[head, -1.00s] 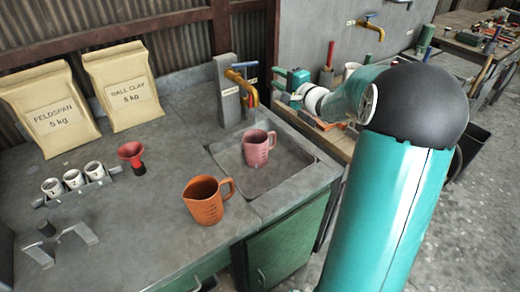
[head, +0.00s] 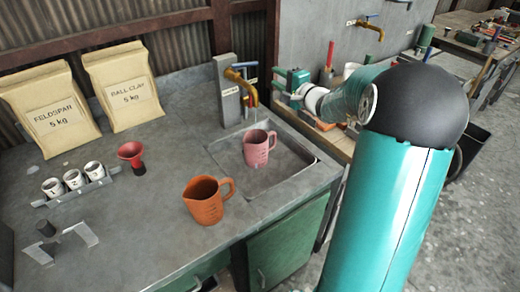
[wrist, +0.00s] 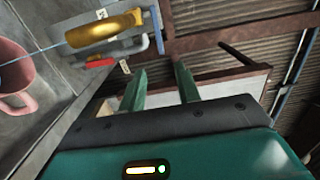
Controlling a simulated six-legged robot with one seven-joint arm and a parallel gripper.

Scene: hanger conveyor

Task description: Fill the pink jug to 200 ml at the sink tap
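The pink jug (head: 259,148) stands upright in the shallow sink (head: 290,172), below the brass tap (head: 236,75). Part of the jug (wrist: 14,78) also shows at the left edge of the wrist view. A thin blue line, which looks like a water stream, runs from the tap's spout (wrist: 105,28) to the jug in the wrist view. The water level and any marks are not readable. My gripper (wrist: 160,77) has its two green fingers apart with nothing between them. It is beside the tap, clear of the jug.
An orange jug (head: 206,200) stands on the counter left of the sink. A red funnel (head: 131,153), several white cups in a rack (head: 73,182) and two paper sacks (head: 124,88) are farther left.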

